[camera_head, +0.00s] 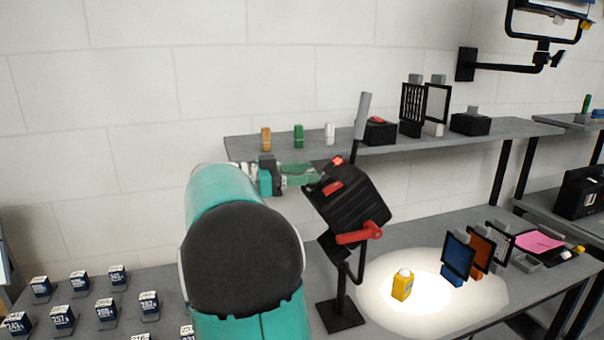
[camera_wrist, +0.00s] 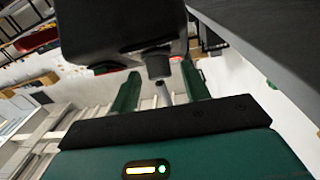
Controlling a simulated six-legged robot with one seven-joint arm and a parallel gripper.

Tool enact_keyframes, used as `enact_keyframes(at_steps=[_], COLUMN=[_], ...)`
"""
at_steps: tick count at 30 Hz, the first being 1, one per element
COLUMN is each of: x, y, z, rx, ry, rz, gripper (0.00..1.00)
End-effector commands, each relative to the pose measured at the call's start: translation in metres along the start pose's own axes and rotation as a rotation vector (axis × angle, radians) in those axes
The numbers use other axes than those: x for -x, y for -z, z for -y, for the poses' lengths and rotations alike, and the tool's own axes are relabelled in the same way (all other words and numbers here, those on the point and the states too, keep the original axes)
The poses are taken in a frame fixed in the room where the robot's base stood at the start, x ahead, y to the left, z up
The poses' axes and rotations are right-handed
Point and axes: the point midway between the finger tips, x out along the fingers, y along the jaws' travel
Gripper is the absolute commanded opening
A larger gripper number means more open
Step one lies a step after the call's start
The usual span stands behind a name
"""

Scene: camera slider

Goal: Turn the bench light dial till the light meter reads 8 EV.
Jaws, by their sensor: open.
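The bench light (camera_head: 345,205) is a black box with red parts on a black stand, tilted down at the bench. Its dark body (camera_wrist: 120,30) fills the top of the wrist view. A short dark knob (camera_wrist: 158,66), which looks like the dial, sticks out from it. My gripper (camera_wrist: 161,88) is open; its green fingers stand either side of the knob's line with visible gaps.
A grey shelf (camera_head: 225,143) behind holds small coloured blocks and black items. Framed coloured filters (camera_head: 458,257) stand right of the meter. Several labelled boxes (camera_head: 107,309) sit at lower left. A wall bracket (camera_head: 466,64) is at upper right.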

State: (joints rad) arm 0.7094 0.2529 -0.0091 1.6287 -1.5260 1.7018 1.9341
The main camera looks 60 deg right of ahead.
Motion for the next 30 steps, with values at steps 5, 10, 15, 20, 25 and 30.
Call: enact_keyframes(at_steps=[5, 10, 15, 20, 25, 30], x=[0.0002, 0.0002, 0.0003, 0.0002, 0.0009, 0.0005], y=[0.0, 0.0, 0.0, 0.0006, 0.0007, 0.001], z=[0.0, 0.0, -0.0001, -0.0008, -0.0019, -0.0039], rx=[0.0, 0.0, 0.002, 0.014, 0.053, 0.119], ry=[0.0, 0.0, 0.002, 0.022, 0.08, 0.174], rz=[0.0, 0.0, 0.0, 0.0, -0.001, 0.0], gripper=[0.39, 0.05, 0.02, 0.02, 0.02, 0.02])
